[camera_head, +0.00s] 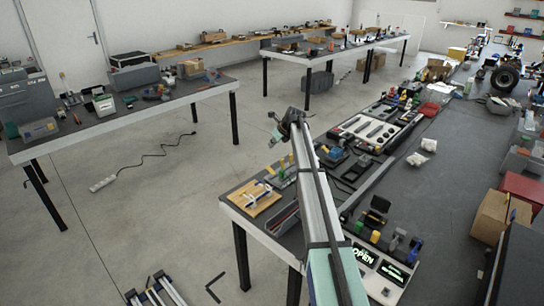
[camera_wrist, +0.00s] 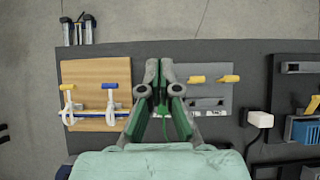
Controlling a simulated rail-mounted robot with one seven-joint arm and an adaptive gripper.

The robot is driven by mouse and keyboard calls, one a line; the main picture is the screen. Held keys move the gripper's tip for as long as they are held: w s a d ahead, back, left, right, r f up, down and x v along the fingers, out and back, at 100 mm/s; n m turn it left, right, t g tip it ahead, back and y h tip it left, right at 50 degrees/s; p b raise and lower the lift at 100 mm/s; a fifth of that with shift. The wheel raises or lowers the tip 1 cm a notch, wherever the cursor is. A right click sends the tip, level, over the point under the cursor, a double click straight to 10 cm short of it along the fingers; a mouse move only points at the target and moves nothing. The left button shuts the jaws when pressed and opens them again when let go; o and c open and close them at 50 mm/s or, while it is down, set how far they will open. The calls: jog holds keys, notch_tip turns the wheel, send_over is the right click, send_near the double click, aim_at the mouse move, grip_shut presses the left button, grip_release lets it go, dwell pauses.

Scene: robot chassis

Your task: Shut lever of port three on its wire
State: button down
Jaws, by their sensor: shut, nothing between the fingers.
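A grey plate (camera_wrist: 218,97) with two yellow levers (camera_wrist: 196,79) (camera_wrist: 229,78) lies right of my gripper (camera_wrist: 159,66) in the wrist view. My gripper's green-padded fingers are together and empty, and they cover the plate's left part. I cannot tell which lever belongs to port three, and no wire can be made out clearly at the levers. In the head view my gripper (camera_head: 277,137) is above the bench's far left end, and small upright yellow and green parts (camera_head: 270,171) show below it.
A wooden board (camera_wrist: 96,73) with white clamps, one yellow-topped and one blue-topped, lies left of my gripper. A white block (camera_wrist: 260,118) and a blue device (camera_wrist: 304,130) are to the right. Bare dark bench (camera_wrist: 245,65) shows between the plate and the right-hand items.

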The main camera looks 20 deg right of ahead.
jog(key=shift+r, duration=1.1)
